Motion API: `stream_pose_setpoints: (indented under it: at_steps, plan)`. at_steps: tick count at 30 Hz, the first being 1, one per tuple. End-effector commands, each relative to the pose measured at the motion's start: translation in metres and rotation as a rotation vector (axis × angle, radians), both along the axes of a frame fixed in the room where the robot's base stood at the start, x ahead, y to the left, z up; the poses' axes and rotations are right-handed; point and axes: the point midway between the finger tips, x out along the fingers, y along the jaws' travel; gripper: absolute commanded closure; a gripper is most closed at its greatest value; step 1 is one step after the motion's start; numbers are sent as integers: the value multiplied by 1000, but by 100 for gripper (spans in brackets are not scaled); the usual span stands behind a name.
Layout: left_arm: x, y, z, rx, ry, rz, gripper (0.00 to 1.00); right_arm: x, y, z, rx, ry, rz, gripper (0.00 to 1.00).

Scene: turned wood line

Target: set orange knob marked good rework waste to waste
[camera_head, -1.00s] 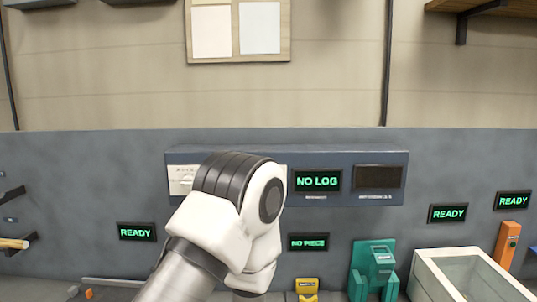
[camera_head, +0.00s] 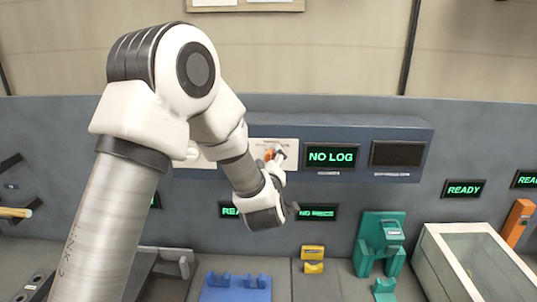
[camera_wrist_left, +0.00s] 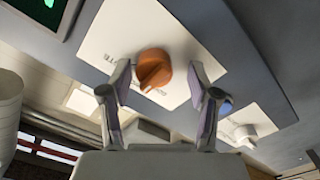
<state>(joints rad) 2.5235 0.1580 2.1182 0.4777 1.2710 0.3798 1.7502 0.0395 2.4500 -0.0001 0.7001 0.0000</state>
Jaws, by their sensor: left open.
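The orange knob (camera_head: 269,154) sits on a white plate (camera_head: 290,146) on the grey-blue wall box, partly hidden by my left gripper (camera_head: 280,159). In the left wrist view the knob (camera_wrist_left: 153,69) shows clearly, with a ridge running toward the lower left. Small lettering stands beside it on the plate (camera_wrist_left: 108,32), too small to read. My left gripper (camera_wrist_left: 159,72) is open, with one finger on each side of the knob in this view. A gap shows between the knob and each finger, so it is not gripped. The right gripper is not in view.
A white knob (camera_wrist_left: 245,133) and a blue round part (camera_wrist_left: 225,107) are near the right finger. Beside the plate is a NO LOG display (camera_head: 331,157). Below stand a blue holder (camera_head: 236,288), a yellow block (camera_head: 313,260) and a green stand (camera_head: 380,245).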

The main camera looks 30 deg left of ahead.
Motion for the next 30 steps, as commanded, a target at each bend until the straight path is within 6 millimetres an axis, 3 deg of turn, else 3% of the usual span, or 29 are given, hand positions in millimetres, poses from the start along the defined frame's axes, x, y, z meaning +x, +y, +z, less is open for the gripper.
stream_pose_setpoints:
  at_steps: [4,5,9,10,22,30]
  plan:
    - [0,0,-1,1,1,-1,39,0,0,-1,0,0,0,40]
    - [0,-1,-1,1,1,-1,46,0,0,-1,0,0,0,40]
    - [0,-1,-1,1,1,-1,95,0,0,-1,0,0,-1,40]
    - [0,-1,-1,1,1,-1,98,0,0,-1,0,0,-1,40]
    - [0,-1,0,31,14,-1,98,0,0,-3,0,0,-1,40]
    - [1,-1,1,152,86,-1,98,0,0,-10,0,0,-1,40]
